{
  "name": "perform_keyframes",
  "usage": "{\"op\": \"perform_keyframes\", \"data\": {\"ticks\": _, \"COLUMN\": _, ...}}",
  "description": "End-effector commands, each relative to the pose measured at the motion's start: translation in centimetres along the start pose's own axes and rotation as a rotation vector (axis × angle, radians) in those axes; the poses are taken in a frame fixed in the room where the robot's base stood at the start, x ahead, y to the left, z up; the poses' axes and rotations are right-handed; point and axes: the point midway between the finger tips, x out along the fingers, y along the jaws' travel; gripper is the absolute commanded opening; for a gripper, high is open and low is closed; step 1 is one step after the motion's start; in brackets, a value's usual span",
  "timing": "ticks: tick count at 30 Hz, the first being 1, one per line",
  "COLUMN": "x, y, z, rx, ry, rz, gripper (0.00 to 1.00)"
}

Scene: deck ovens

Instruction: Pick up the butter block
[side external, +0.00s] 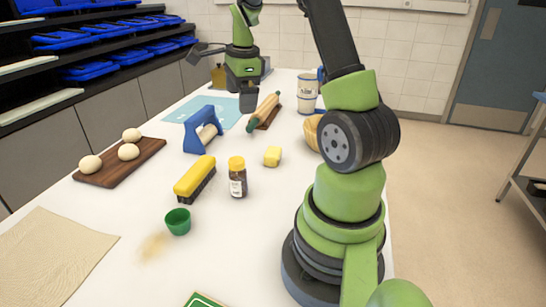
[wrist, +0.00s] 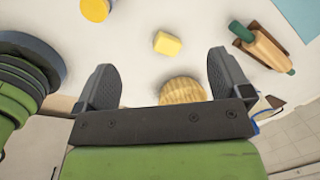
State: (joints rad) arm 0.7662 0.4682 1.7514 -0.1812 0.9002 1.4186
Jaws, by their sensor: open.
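The butter block (side external: 272,156) is a small pale yellow block on the white table, right of the brown jar with a yellow lid (side external: 237,177). In the side view my gripper (side external: 222,80) is raised over the far part of the table, well behind the butter.
A woven round item (side external: 311,132) sits near the butter, partly behind my arm. A wooden board (side external: 143,165) holds several dough balls.

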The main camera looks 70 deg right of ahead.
Motion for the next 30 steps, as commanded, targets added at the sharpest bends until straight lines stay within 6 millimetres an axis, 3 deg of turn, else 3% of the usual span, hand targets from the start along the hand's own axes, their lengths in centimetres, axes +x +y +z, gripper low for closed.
{"op": "perform_keyframes", "data": {"ticks": 1, "x": 2.2, "y": -0.8, "z": -2.2, "rx": 0.140, "ry": 0.022, "rz": 0.035, "gripper": 0.96}}
{"op": "perform_keyframes", "data": {"ticks": 3, "x": 4.5, "y": -1.4, "z": -4.6, "rx": 0.308, "ry": 0.047, "rz": 0.067, "gripper": 0.96}}
{"op": "perform_keyframes", "data": {"ticks": 9, "x": 8.6, "y": -1.7, "z": -8.9, "rx": 0.601, "ry": 0.094, "rz": 0.114, "gripper": 0.96}}
{"op": "perform_keyframes", "data": {"ticks": 18, "x": 12.7, "y": -1.1, "z": -9.7, "rx": 0.650, "ry": 0.103, "rz": 0.125, "gripper": 0.96}}
{"op": "perform_keyframes", "data": {"ticks": 25, "x": 14.6, "y": -0.9, "z": -9.7, "rx": 0.647, "ry": 0.103, "rz": 0.123, "gripper": 0.96}}
{"op": "perform_keyframes", "data": {"ticks": 30, "x": 17.3, "y": -0.6, "z": -9.7, "rx": 0.646, "ry": 0.103, "rz": 0.125, "gripper": 0.96}}
